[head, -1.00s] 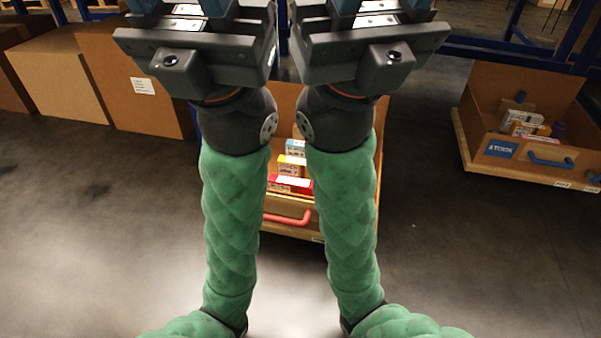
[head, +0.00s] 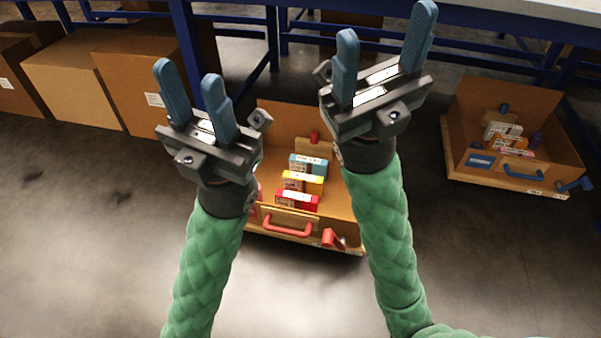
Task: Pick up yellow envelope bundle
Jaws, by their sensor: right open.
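The yellow envelope bundle (head: 314,186) stands in the open cardboard box (head: 349,207) near the middle of the head view. A red bundle (head: 297,201) is in front of it and a blue bundle (head: 318,165) is behind it. My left gripper (head: 189,78) is to the left of the box in the picture, its blue fingers apart and nothing between them. My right gripper (head: 386,28) is to the upper right of the bundles, its blue fingers wide apart and empty. Neither gripper touches the bundle.
The box has a red handle (head: 287,229) on its front. Another open box with a blue handle (head: 519,152) sits at the right. Closed cartons (head: 70,81) stand at the left. A blue-framed table (head: 460,22) crosses the back.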

